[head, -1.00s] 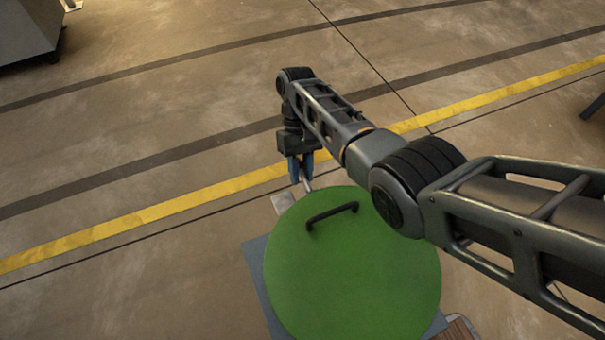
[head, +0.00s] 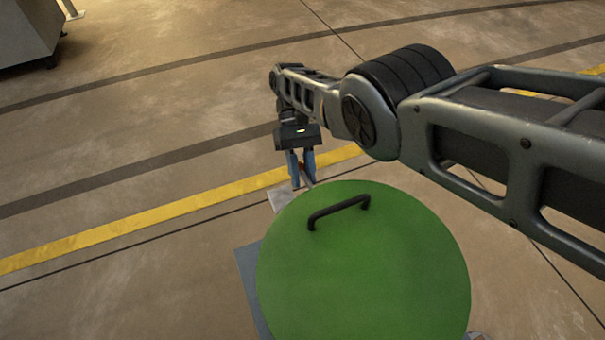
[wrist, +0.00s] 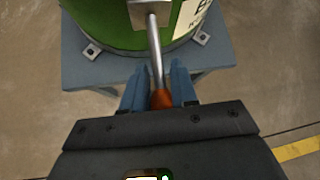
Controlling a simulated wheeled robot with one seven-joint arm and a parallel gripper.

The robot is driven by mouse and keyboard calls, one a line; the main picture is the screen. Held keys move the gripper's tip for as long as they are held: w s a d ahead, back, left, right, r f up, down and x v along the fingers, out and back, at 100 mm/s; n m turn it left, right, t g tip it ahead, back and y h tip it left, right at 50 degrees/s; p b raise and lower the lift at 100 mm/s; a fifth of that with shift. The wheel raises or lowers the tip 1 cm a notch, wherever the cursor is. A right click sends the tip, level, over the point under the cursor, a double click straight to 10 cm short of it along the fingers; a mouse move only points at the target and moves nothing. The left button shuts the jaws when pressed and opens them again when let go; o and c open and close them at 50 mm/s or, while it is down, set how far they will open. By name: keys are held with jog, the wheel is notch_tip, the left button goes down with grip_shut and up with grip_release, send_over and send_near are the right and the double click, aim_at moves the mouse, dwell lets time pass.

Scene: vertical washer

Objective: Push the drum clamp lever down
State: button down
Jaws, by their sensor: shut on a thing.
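The drum clamp lever (wrist: 155,52) is a thin metal rod with an orange-red end (wrist: 161,99). It comes out of a metal bracket (wrist: 150,8) on the green drum wall (wrist: 105,15) in the wrist view. My gripper (wrist: 157,80) is shut on the lever near its orange end, with a blue finger on each side. In the head view my gripper (head: 302,185) is at the far left edge of the drum's round green top (head: 365,270). There the fingers hide most of the lever.
The green top has a black handle (head: 338,211). The drum stands on a blue-grey base (head: 249,285) with bolted metal feet (wrist: 92,51). The floor beyond is open, with a yellow stripe (head: 130,229). A grey cabinet (head: 28,30) stands far left.

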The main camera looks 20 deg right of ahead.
jog(key=shift+w+a+r, duration=0.2)
jog(key=shift+w+r, duration=0.05)
jog(key=shift+w, duration=0.2)
jog(key=c, duration=1.1)
grip_release()
jog(key=shift+c, duration=0.2)
jog(key=shift+o, duration=1.4)
jog(key=shift+s+f, duration=0.1)
jog(key=shift+f, duration=0.05)
jog(key=shift+d, duration=0.1)
jog(key=shift+r+p, duration=0.65)
notch_tip(320, 180, up, 3)
jog(key=p, duration=0.3)
jog(key=shift+r, duration=0.2)
jog(key=s+d+r+p, duration=0.5)
jog(key=d+p, duration=0.5)
jog(key=p, duration=0.4)
jog(key=shift+s+d+r, duration=0.15)
jog(key=shift+s+r, duration=0.05)
jog(key=shift+r, duration=0.45)
